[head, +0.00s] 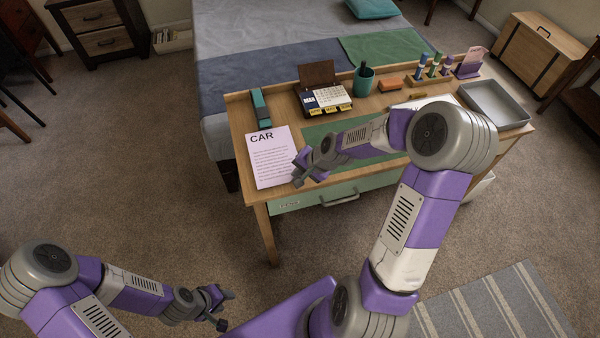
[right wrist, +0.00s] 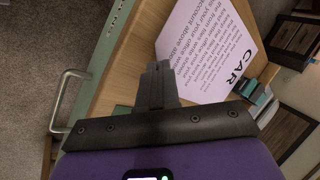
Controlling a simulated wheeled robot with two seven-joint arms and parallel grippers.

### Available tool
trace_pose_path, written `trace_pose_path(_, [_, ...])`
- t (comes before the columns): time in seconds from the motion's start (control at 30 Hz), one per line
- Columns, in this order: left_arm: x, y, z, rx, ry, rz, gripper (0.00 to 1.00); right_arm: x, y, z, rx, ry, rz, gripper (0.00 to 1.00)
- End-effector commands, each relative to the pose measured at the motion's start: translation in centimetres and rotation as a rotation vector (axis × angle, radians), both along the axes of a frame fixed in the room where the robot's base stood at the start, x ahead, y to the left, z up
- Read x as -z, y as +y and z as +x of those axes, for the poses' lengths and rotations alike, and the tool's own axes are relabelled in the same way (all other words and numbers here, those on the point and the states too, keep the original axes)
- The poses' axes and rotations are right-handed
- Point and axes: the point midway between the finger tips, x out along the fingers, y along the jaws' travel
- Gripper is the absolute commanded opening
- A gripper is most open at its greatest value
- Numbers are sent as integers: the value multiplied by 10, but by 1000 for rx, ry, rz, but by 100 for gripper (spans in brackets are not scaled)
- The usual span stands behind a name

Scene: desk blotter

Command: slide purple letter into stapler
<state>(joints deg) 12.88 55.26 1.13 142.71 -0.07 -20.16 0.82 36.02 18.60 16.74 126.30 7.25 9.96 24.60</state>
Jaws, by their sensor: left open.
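The purple letter (head: 270,165), a pale lilac sheet headed CAR, lies at the left end of the desk; it also shows in the right wrist view (right wrist: 205,50). The teal stapler (head: 260,107) stands just behind the letter's top edge; part of it shows in the right wrist view (right wrist: 257,98). My right gripper (head: 298,180) is at the letter's right edge near the front corner, its fingers (right wrist: 156,72) close together and seemingly pinching the sheet; the fingers hide the contact. My left gripper (head: 222,309) is open and empty, low in front of the desk.
A green blotter (head: 318,132) lies beside the letter, partly under my right arm.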

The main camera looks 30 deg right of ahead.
Motion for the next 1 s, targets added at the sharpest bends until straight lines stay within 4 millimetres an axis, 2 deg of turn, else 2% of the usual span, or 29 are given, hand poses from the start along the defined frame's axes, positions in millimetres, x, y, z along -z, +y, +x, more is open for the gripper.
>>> trace_pose_path(1.0, [-3,0,0,0,0,0,43,3,-6,25,-1,0,1,0])
